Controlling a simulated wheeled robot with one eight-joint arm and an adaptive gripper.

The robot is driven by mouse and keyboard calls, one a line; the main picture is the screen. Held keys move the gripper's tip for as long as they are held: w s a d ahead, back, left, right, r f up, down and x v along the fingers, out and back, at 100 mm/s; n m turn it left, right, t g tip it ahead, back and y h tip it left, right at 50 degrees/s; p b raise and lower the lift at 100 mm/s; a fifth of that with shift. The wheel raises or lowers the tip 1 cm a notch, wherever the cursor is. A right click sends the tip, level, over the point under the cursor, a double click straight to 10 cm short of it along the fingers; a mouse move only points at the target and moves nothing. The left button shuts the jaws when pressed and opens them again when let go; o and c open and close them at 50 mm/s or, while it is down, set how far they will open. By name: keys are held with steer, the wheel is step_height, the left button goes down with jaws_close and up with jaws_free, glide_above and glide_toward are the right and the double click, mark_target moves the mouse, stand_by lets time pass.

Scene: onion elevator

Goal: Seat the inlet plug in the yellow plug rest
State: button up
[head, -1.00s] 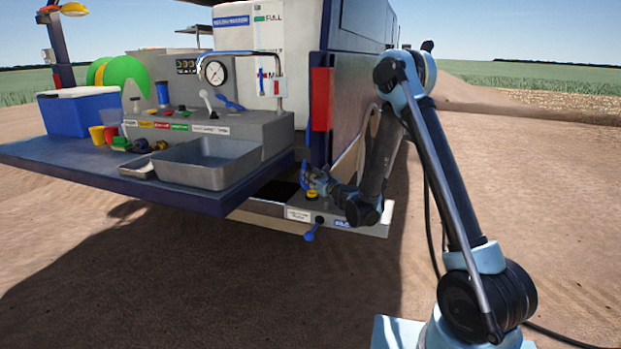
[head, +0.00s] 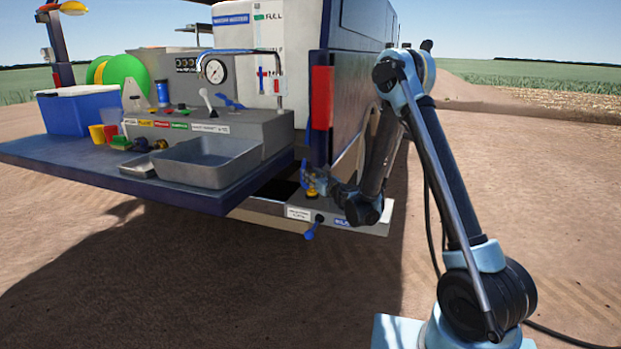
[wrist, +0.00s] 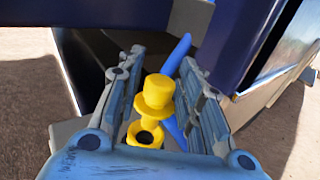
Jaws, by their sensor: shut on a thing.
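My gripper (wrist: 161,88) is shut on the yellow inlet plug (wrist: 155,93), whose round cap, wide flange and short stem show between the fingers in the wrist view. A yellow ring with a dark hole, apparently the plug rest (wrist: 147,144), shows just below the plug in that picture. The stem overlaps the ring's far side in the picture. The hole looks open, and I cannot tell whether plug and rest touch. In the head view my gripper (head: 312,179) is low over the grey step, with small yellow parts at it.
A blue bar (wrist: 179,53) runs behind the plug by the right finger. A blue-handled lever (head: 313,228) is on the front of the grey step (head: 375,222). The dark blue post (head: 318,125) stands close behind, and the shelf with the metal basin (head: 208,163) is to the left.

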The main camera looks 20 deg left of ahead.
steer(key=shift+w+f, duration=0.1)
steer(key=shift+f, duration=1.45)
stand_by(0.8)
steer(key=o, duration=1)
steer(key=shift+c, duration=0.2)
